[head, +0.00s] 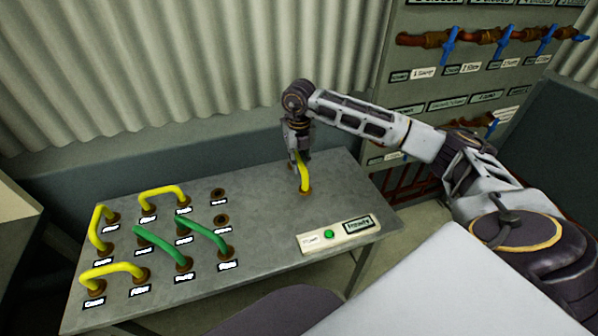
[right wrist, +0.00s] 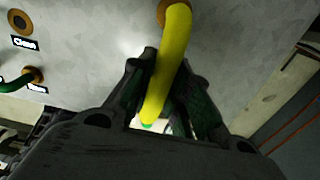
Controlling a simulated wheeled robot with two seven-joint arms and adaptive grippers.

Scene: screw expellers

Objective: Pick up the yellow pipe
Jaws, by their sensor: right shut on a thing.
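In the right wrist view the yellow pipe (right wrist: 172,65) runs between the two dark fingers (right wrist: 165,100) toward the socket (right wrist: 162,14). I cannot tell whether its end is seated in the socket. Other yellow pipes (head: 163,190) (head: 100,228) (head: 112,268) sit in sockets on the left. My left gripper is not in view.
Two green pipes (head: 160,243) (head: 208,232) sit in labelled sockets on the table (head: 262,205). A panel with a green button (head: 328,234) is near the front right edge. A valve rack (head: 470,60) stands behind the arm.

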